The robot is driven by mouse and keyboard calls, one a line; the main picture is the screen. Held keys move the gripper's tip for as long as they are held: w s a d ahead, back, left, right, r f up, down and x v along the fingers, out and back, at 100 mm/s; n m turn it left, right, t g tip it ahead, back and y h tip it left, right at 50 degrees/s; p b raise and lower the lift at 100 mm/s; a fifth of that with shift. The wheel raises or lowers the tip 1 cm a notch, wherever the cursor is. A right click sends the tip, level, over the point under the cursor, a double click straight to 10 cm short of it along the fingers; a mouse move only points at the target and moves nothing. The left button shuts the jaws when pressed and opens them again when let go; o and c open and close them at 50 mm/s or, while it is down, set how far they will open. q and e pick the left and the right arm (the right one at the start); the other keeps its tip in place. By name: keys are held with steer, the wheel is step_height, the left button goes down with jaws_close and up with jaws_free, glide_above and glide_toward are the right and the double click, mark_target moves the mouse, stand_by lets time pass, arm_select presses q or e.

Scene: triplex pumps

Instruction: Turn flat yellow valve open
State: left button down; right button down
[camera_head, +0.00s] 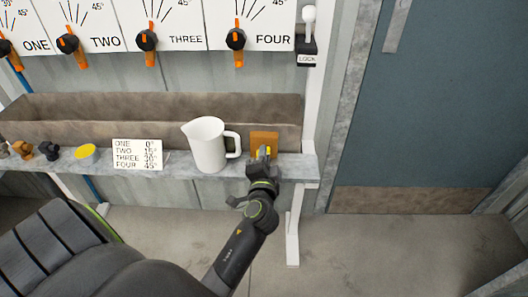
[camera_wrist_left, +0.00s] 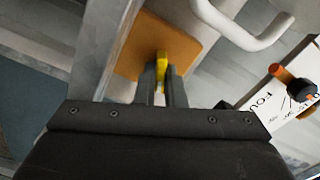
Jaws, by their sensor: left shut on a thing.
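The flat yellow valve (camera_wrist_left: 163,60) stands out from an orange-brown square plate (camera_head: 264,139) at the right end of the grey shelf. My left gripper (camera_head: 265,156) is at the valve, with its two fingers shut on the yellow handle. In the left wrist view the fingers (camera_wrist_left: 162,82) sit on either side of the handle's near end, and the plate (camera_wrist_left: 150,45) lies behind it. The fingers hide part of the valve. My right gripper is in neither view.
A white pitcher (camera_head: 207,145) stands on the shelf (camera_head: 300,167) just left of the plate. A label card (camera_head: 137,154), a yellow-topped cup (camera_head: 86,153) and small knobs are farther left. Orange-handled dials (camera_head: 236,40) and a LOCK lever (camera_head: 308,32) are above. A blue door (camera_head: 450,100) is at right.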

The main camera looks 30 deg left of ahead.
arm_select(q)
steer(key=shift+m+p, duration=0.85)
steer(key=shift+m, duration=1.55)
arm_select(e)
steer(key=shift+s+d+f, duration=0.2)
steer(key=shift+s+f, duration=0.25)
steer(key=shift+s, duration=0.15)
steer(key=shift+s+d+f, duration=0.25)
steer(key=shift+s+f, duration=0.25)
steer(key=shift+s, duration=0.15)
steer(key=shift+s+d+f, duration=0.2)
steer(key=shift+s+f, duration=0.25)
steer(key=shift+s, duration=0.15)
arm_select(q)
steer(key=c, duration=1.5)
jaws_free()
steer(key=shift+f, duration=0.1)
